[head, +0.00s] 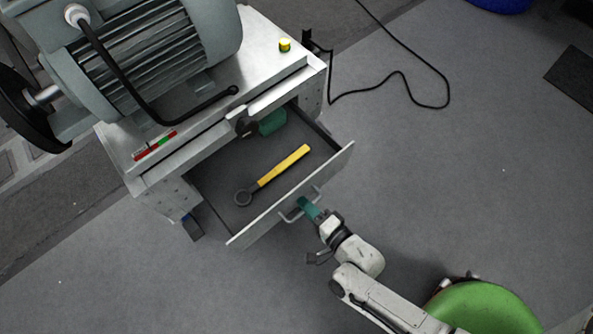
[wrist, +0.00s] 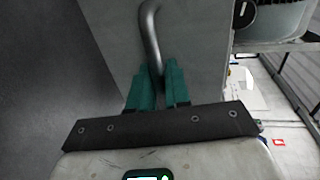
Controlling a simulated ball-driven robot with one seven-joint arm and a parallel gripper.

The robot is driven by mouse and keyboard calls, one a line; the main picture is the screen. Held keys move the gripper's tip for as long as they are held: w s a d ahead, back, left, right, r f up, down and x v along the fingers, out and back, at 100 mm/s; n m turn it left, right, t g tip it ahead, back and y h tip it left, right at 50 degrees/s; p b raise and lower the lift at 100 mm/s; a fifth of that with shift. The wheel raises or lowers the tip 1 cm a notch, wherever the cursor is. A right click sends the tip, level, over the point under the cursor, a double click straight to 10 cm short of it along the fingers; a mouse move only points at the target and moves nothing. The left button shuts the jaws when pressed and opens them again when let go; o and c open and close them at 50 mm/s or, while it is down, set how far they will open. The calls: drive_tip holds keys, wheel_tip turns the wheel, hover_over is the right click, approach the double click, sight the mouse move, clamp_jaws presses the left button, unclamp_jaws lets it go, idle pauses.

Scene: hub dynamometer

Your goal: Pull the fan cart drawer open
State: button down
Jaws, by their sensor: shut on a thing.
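The fan cart (head: 305,65) stands at the upper left in the head view, with its drawer (head: 219,177) pulled well out toward my arm. The drawer's front panel (head: 335,169) carries a grey bar handle (head: 286,217). My gripper (head: 305,204) is at this handle, with its teal fingers shut on it. In the wrist view the teal fingers (wrist: 158,84) close around the curved handle (wrist: 149,30), in front of the drawer front (wrist: 195,55). Inside the drawer lie a yellow-handled wrench (head: 284,170) and a teal item (head: 272,122), partly under the cart top.
A large grey motor (head: 165,60) sits on the cart, with a black hose and a yellow knob (head: 285,45). A black cable (head: 402,73) lies on the floor at upper right. The floor (head: 460,180) right of the drawer is clear.

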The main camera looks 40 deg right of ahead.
drive_tip(key=shift+s, duration=0.65)
drive_tip(key=c, duration=1.3)
unclamp_jaws()
